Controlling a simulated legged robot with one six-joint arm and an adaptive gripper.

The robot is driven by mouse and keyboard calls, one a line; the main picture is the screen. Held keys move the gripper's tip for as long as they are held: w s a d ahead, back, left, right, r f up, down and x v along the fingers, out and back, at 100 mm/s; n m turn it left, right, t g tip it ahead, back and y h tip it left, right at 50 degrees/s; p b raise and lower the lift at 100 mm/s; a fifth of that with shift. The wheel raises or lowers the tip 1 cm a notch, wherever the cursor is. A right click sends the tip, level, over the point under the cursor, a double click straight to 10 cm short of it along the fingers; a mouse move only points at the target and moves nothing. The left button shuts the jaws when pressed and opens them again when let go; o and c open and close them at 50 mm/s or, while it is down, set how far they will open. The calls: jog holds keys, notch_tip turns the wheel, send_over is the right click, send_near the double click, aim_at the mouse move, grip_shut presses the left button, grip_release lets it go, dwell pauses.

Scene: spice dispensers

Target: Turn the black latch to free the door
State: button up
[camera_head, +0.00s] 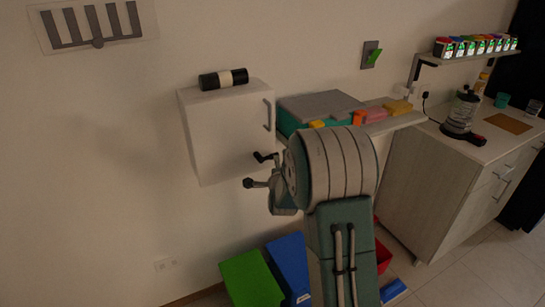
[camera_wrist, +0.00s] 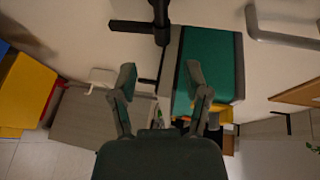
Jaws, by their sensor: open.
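The white wall cabinet (camera_head: 225,130) has its door shut, with a grey bar handle (camera_head: 268,115) on it; the handle also shows in the wrist view (camera_wrist: 282,38). In the wrist view a black latch (camera_wrist: 160,22) with a side bar stands at the top, beyond my fingertips and apart from them. My gripper (camera_wrist: 160,72) is open and empty, its two fingers spread. In the head view my gripper (camera_head: 257,170) is by the cabinet's lower right edge. There I cannot tell the latch apart from the dark finger parts.
A teal box with a grey lid (camera_head: 320,106) sits on the shelf right of the cabinet. A black-and-white roll (camera_head: 223,79) lies on the cabinet. Green (camera_head: 250,280) and blue (camera_head: 289,268) bins stand below. A counter (camera_head: 430,190) is at the right.

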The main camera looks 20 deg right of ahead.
aim_at(271, 158)
jog(key=x, duration=0.2)
jog(key=a+x, duration=0.1)
jog(key=x, duration=0.4)
jog(key=shift+w+a, duration=0.15)
jog(key=shift+w, duration=0.2)
jog(key=shift+w+d, duration=0.2)
jog(key=shift+d, duration=0.4)
jog(key=shift+a, duration=0.15)
grip_shut()
jog(key=shift+a, duration=0.1)
